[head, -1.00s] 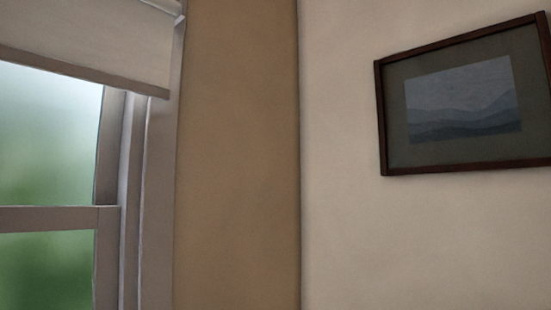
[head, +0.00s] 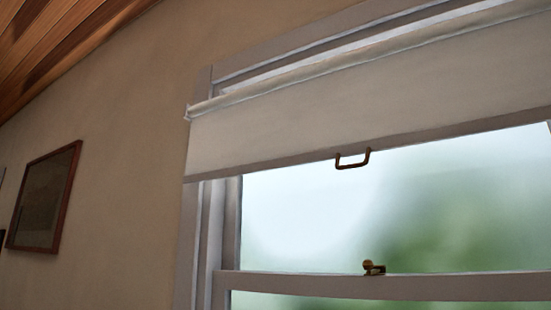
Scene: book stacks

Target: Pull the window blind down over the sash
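The pale window blind (head: 290,118) hangs from a roller (head: 330,72) at the top of the window in the head view. It covers only the upper part of the glass. A brown pull handle (head: 353,160) hangs from the blind's bottom bar. The sash (head: 450,287) has a grey meeting rail across the glass below the blind, with a small brass latch (head: 373,268) on top. The window's right side lies outside the picture. Neither of my grippers shows in this view.
A dark framed picture (head: 45,198) hangs on the beige wall (head: 120,190) left of the window. A wooden ceiling (head: 50,35) shows at the upper left. No obstacle shows in front of the blind.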

